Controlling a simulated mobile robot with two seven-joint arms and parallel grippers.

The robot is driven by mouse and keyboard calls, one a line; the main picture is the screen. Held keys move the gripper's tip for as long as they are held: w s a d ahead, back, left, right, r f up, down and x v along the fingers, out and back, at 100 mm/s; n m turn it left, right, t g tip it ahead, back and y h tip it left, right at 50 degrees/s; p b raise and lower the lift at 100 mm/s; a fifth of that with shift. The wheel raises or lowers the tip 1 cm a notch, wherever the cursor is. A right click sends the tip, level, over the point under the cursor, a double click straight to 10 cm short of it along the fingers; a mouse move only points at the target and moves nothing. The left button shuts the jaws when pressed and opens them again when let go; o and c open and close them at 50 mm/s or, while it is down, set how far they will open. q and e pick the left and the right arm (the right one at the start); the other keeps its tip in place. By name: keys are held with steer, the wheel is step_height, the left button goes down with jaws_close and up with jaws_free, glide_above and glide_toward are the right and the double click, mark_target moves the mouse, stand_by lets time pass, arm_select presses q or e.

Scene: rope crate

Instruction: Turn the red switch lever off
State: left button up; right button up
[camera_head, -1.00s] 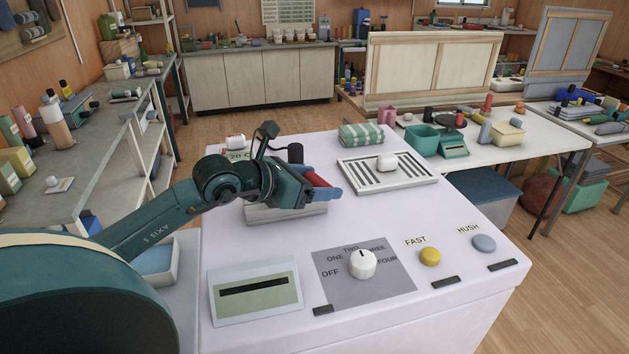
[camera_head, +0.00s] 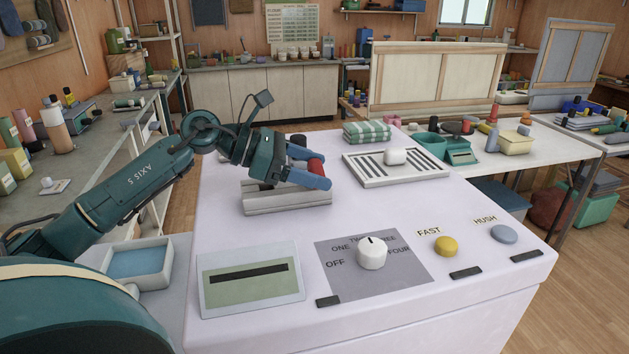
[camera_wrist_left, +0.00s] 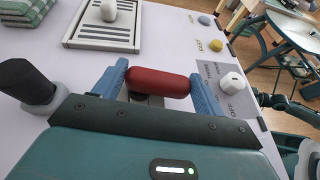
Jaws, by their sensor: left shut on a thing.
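The red switch lever (camera_head: 316,166) has a rounded red handle above a pale grey base (camera_head: 287,205) on the white worktop. In the left wrist view, the red handle (camera_wrist_left: 158,82) lies crosswise between two blue fingers. My left gripper (camera_head: 308,168) is shut on this handle, and it also shows in the left wrist view (camera_wrist_left: 160,76). The fingers and wrist hide part of the lever and its lower stem. My right gripper is not in view.
A white dial (camera_head: 372,254), yellow button (camera_head: 446,246) and grey-blue button (camera_head: 505,234) sit nearer the front. A slotted tray (camera_head: 360,178) and striped cloth (camera_head: 366,132) lie behind. A black knob (camera_wrist_left: 27,80) stands close to the left gripper. Worktop between is clear.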

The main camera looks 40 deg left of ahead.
arm_select(q)
steer(key=shift+a+m+g+h, duration=0.15)
steer(key=shift+m+g+h, duration=0.35)
steer(key=shift+m+g, duration=0.1)
steer(key=shift+a+m+g+h, duration=0.1)
steer(key=shift+m+g+h, duration=0.2)
steer(key=shift+m+g, duration=0.2)
steer(key=shift+s, duration=0.1)
steer(key=o, duration=1)
